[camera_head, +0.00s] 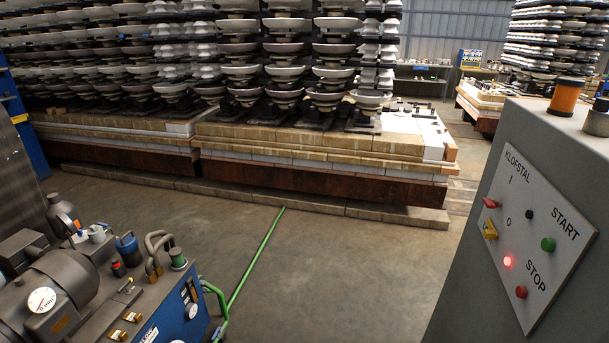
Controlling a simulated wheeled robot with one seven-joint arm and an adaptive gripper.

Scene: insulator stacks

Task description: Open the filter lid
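No part is marked as the filter lid, and I cannot tell which part it is. A hydraulic unit (150,308) with a blue front panel stands at the lower left, cut off by the frame edge. On top of it are a blue cylinder (127,248), a green-topped fitting (177,258), a small red cap (118,268) and a grey motor (62,283) with a round white gauge (41,300). A dark grey bottle-like part (62,214) with an orange patch stands behind. My gripper is not in view.
A grey control cabinet (470,245) fills the right, with a START/STOP panel (530,215), a lit red lamp (507,262) and an orange beacon (565,96) on top. A green hose (255,255) crosses the clear middle floor.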

